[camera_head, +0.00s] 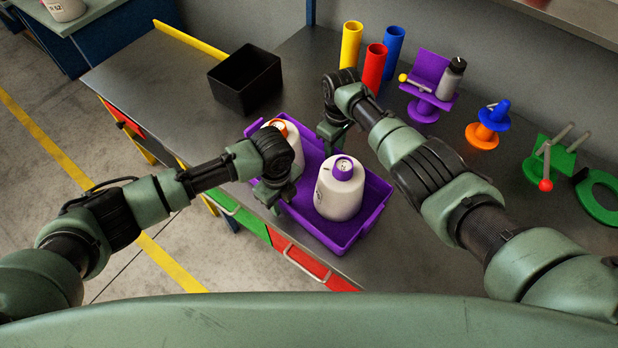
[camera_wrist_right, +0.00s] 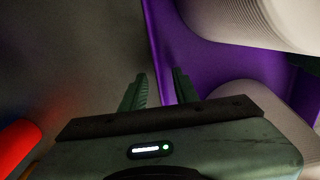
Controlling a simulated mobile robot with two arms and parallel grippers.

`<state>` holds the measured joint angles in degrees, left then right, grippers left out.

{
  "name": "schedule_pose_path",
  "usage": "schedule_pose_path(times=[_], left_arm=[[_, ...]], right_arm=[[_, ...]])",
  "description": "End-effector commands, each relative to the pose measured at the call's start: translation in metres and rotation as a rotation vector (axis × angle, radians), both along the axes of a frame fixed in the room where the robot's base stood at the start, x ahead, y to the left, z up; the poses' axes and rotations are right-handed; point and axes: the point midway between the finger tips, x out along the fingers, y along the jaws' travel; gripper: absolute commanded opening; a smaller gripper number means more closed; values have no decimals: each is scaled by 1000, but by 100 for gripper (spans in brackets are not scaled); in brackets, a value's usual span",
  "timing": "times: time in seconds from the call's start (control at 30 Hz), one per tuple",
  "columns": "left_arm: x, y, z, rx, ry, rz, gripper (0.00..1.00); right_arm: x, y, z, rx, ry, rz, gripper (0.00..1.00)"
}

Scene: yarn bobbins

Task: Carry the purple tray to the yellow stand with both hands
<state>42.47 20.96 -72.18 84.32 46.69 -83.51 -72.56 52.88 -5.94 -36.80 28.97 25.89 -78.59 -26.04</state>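The purple tray (camera_head: 345,238) lies on the grey metal table near its front edge. It holds two white yarn bobbins, one with a purple top (camera_head: 341,190) and one with an orange top (camera_head: 290,150). My left gripper (camera_head: 275,204) is at the tray's left wall; its fingertips are too small to judge. My right gripper (camera_head: 331,140) is at the tray's far wall. In the right wrist view its two fingers (camera_wrist_right: 159,92) are apart, with the tray's wall (camera_wrist_right: 158,62) running between them. I cannot make out a yellow stand.
A black bin (camera_head: 246,82) stands behind the tray. Yellow (camera_head: 350,45), red (camera_head: 374,68) and blue (camera_head: 392,52) tubes stand at the back. A purple stand (camera_head: 424,100), an orange-blue piece (camera_head: 487,127) and green fixtures (camera_head: 548,160) are right. Bare table lies between.

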Motion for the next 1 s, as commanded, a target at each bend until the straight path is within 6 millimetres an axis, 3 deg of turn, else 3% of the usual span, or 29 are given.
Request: schedule_pose_path(times=[0.13,0.23,1.0], left_arm=[[0,0,0,0,0,0,27],[0,0,0,0,0,0,0],[0,1,1,1,0,1,0]], right_arm=[[0,0,0,0,0,0,27],[0,0,0,0,0,0,0],[0,0,0,-1,-1,0,0]])
